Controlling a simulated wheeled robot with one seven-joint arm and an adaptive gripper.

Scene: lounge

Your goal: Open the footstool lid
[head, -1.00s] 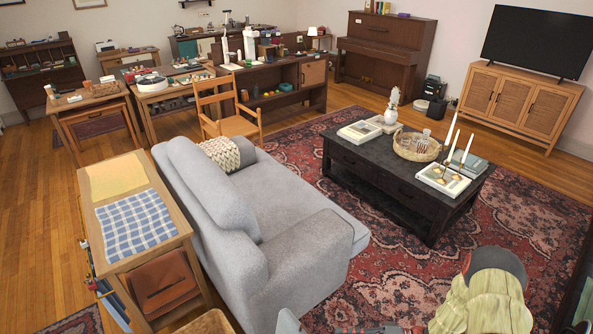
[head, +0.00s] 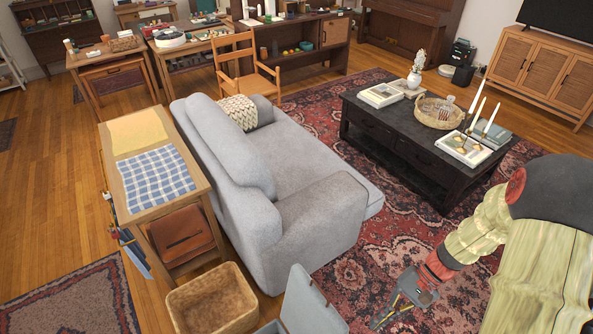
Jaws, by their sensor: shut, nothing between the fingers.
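The grey footstool (head: 268,328) is at the bottom edge of the head view, mostly cut off by the frame. Its grey lid (head: 312,303) stands raised and tilted at the right side of the box. Part of the open box shows to the left of the lid. My gripper (head: 384,316) is to the right of the lid, apart from it, over the red rug. It is shut and holds nothing.
A woven basket (head: 212,302) stands left of the footstool. The grey sofa (head: 300,210) is just behind it. A side table (head: 153,175) with cloths is at the left. A black coffee table (head: 400,160) stands beyond on the rug (head: 375,265).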

